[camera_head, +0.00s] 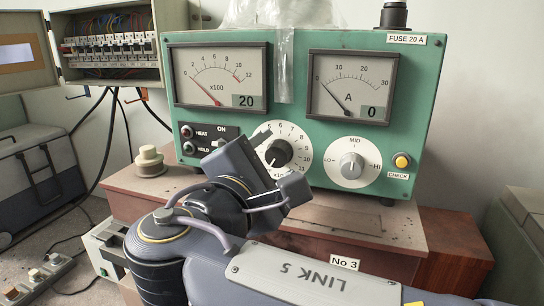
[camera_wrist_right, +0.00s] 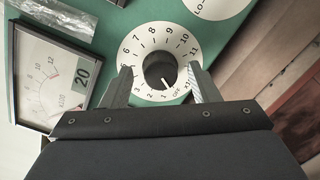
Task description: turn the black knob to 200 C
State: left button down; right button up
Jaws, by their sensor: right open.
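The black knob (camera_head: 278,153) sits in a white dial (camera_head: 296,142) numbered up to 11 on the green panel. In the right wrist view the knob (camera_wrist_right: 160,70) shows whole, its white mark pointing at the lower edge, near 1 and OFF. My right gripper (camera_wrist_right: 161,80) is open, one finger on each side of the knob, with gaps left and right. In the head view the gripper (camera_head: 271,158) hides the dial's lower left part. The left meter (camera_head: 219,78) is marked x100 and its small display reads 20. My left gripper is not in view.
A silver knob (camera_head: 351,165) with LO, MID and HI marks is right of the dial. A yellow CHECK button (camera_head: 401,161) is further right. HEAT and HOLD buttons with an ON switch (camera_head: 222,143) are at left. A cream knob (camera_head: 149,160) stands on the reddish bench (camera_head: 372,221).

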jog(key=c, duration=1)
jog(key=m+b, duration=0.3)
jog(key=shift+f+m+b, duration=0.25)
jog(key=shift+m+b, duration=0.15)
jog(key=m+b, duration=0.2)
jog(key=m, duration=0.1)
jog(key=shift+m+b, duration=0.4)
jog(key=shift+r+m+g+y+b, duration=0.15)
jog(key=shift+m+g+y+b, duration=0.2)
jog(key=shift+m+b, duration=0.35)
jog(key=shift+m, duration=0.3)
